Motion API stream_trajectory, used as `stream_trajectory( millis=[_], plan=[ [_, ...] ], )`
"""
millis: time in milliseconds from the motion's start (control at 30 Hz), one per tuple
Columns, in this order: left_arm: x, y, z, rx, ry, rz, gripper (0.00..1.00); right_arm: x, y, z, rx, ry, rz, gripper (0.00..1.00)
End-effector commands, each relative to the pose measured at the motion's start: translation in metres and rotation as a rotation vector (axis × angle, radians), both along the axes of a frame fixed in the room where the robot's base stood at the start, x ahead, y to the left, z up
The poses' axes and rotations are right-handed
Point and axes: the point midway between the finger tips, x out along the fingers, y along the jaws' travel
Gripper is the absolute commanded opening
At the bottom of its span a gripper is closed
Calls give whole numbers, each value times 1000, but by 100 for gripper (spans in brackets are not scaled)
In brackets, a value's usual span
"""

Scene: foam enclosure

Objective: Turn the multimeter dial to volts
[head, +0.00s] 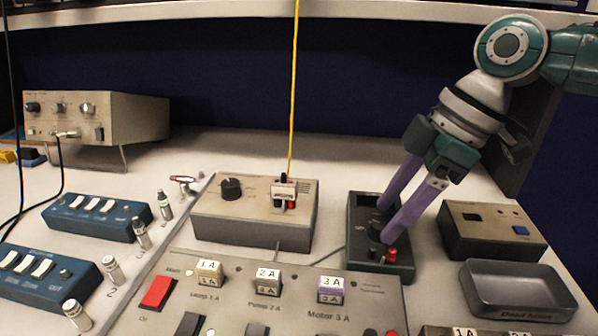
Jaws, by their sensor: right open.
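The multimeter (365,250) is a dark box right of centre, with a small display at its far end and red and black sockets at its near end. Its black dial (376,226) shows partly between the purple fingers of my right gripper (386,222). The gripper comes down from the upper right and is open, one fingertip on the far side of the dial and one on the near side. I cannot tell whether either finger touches the dial. The dial's pointer and markings are too small to read. My left gripper is out of view.
A beige box with a knob (231,189) and a yellow cord stands left of the multimeter. A switch panel (240,290) lies in front. A box with a blue button (492,230) and a grey tray (518,291) are on the right. Blue switch boxes (97,214) are on the left.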

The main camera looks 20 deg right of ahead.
Motion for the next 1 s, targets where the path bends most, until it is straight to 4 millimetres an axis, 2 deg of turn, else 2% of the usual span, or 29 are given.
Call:
stream_trajectory(
  millis=[133,433,1000],
  plan=[
    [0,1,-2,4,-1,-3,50,2,5,-12,0,0,1,66],
    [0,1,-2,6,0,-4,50,3,5,-15,0,0,1,66],
    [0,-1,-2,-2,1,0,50,3,5,-14,0,0,1,2]
  ],
)
